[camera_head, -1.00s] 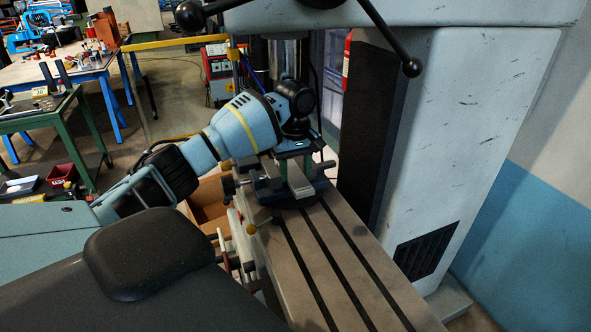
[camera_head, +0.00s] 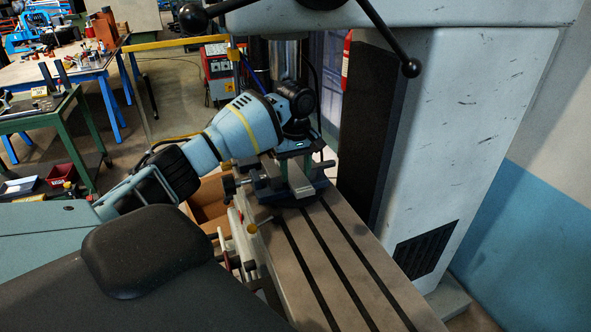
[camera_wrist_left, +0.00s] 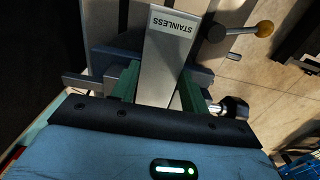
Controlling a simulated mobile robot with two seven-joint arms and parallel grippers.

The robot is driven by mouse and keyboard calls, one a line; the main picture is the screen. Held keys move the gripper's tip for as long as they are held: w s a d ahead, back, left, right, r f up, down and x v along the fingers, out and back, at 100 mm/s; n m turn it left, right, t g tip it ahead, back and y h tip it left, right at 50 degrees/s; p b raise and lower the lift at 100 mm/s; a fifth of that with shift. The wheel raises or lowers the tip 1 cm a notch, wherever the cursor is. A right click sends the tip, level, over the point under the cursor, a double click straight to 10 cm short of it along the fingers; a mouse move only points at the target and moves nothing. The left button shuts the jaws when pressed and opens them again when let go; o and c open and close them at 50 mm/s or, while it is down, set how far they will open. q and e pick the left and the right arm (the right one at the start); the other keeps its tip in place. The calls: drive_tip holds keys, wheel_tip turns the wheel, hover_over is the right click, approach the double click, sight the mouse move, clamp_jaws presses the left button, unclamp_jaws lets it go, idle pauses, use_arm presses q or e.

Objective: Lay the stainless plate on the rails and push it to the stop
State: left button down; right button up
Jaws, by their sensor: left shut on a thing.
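The stainless plate (camera_wrist_left: 160,68) is a flat grey strip with a white label reading STAINLESS near its far end in the left wrist view. My left gripper (camera_wrist_left: 161,88) is shut on it, with a green finger along each side. In the head view the plate (camera_head: 300,181) shows as a pale strip below my left gripper (camera_head: 297,158), over the dark vise (camera_head: 270,189) on the machine table. The rails and the stop are not clearly distinguishable, and I cannot tell whether the plate touches the vise. My right gripper is not in view.
The slotted machine table (camera_head: 345,270) is clear in front of the vise. The machine column (camera_head: 455,130) stands close to the right, and its spindle (camera_head: 285,58) is behind and above my left gripper. A handle with a yellow knob (camera_head: 251,228) sticks out at the vise's front left.

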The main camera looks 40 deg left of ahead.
sight(296, 177)
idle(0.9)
use_arm(q)
drive_tip(key=c, duration=0.7)
unclamp_jaws()
drive_tip(key=shift+o, duration=0.2)
drive_tip(key=shift+f, duration=0.15)
wheel_tip(296, 177, up, 8)
